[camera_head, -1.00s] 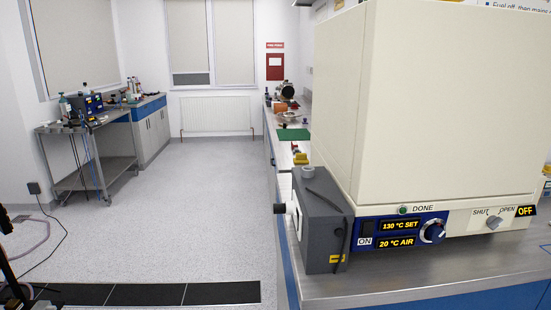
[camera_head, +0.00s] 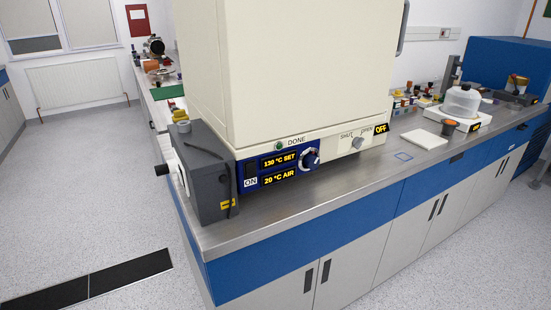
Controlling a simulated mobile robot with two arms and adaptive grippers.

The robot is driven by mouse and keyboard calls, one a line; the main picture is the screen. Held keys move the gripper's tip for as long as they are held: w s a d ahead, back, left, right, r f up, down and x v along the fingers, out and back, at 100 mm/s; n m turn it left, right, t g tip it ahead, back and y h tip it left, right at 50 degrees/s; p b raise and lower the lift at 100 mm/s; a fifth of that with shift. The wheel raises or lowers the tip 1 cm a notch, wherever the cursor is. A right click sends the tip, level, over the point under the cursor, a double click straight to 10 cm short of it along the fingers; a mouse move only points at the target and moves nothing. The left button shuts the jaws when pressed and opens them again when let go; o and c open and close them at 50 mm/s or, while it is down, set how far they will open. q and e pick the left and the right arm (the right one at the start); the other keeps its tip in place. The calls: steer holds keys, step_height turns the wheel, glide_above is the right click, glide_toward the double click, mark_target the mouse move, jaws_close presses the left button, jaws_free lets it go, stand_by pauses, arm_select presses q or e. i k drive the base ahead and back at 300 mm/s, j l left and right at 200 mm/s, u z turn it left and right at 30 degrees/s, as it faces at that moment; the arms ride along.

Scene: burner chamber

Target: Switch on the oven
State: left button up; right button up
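The oven (camera_head: 290,70) is a large cream box on the steel worktop in the middle of the head view. Its blue front panel (camera_head: 282,166) has displays reading "130 °C SET" and "20 °C AIR". A dark switch (camera_head: 251,170) sits above an "ON" label at the panel's left, and a round dial (camera_head: 310,159) at its right. A green "DONE" lamp (camera_head: 279,146) is above. To the right are a SHUT/OPEN knob (camera_head: 358,142) and a sign reading "OFF" (camera_head: 381,128). Neither of my grippers is in view.
A grey box (camera_head: 204,175) with a black knob stands against the oven's left side. To the right, a bell jar (camera_head: 461,101), a white slab (camera_head: 424,139) and several small containers stand on the worktop (camera_head: 330,185).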

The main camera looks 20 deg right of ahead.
mark_target(250, 167)
steer(key=z, duration=0.8)
steer(key=i+j, duration=0.15)
steer(key=i, duration=0.3)
steer(key=l+z, duration=0.05)
